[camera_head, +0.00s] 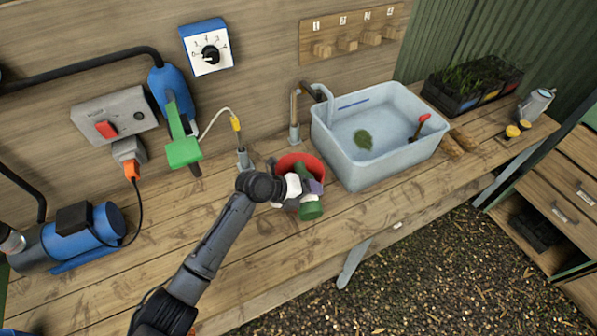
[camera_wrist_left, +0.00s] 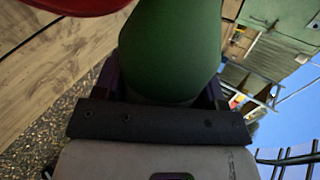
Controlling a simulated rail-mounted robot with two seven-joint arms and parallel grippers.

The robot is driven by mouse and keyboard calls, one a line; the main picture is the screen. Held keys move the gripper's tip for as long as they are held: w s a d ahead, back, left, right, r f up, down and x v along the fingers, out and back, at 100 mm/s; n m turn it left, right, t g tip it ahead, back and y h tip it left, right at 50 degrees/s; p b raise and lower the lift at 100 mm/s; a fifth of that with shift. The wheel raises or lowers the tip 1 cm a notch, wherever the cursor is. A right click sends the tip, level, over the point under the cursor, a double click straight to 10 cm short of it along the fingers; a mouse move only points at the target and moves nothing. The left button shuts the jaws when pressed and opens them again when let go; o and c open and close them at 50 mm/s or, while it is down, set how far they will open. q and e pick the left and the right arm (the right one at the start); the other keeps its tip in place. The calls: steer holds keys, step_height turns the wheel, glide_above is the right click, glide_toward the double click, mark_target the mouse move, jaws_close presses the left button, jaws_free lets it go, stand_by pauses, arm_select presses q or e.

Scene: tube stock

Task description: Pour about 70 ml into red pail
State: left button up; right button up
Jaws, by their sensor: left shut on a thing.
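The red pail (camera_head: 290,160) stands on the wooden bench, left of the grey-white basin; my gripper hides much of its front. My left gripper (camera_head: 305,189) is in front of and over the pail, shut on a green container (camera_head: 311,211). One green end sticks out toward the front and another green part shows against the pail's opening. Its exact tilt and any liquid flow cannot be made out. In the left wrist view the green container (camera_wrist_left: 170,45) fills the space between the fingers, with the pail's red rim (camera_wrist_left: 75,5) at the upper left. My right gripper is not in view.
The basin (camera_head: 375,165) holds a leaf and a red-tipped item. A tap (camera_head: 295,130) stands behind. A green-handled blue device (camera_head: 180,130), grey switch box (camera_head: 110,117) and blue pump (camera_head: 85,238) are at left. The front bench edge is clear.

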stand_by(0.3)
arm_select(q)
steer(key=shift+b, duration=0.3)
stand_by(0.8)
steer(key=shift+g, duration=0.3)
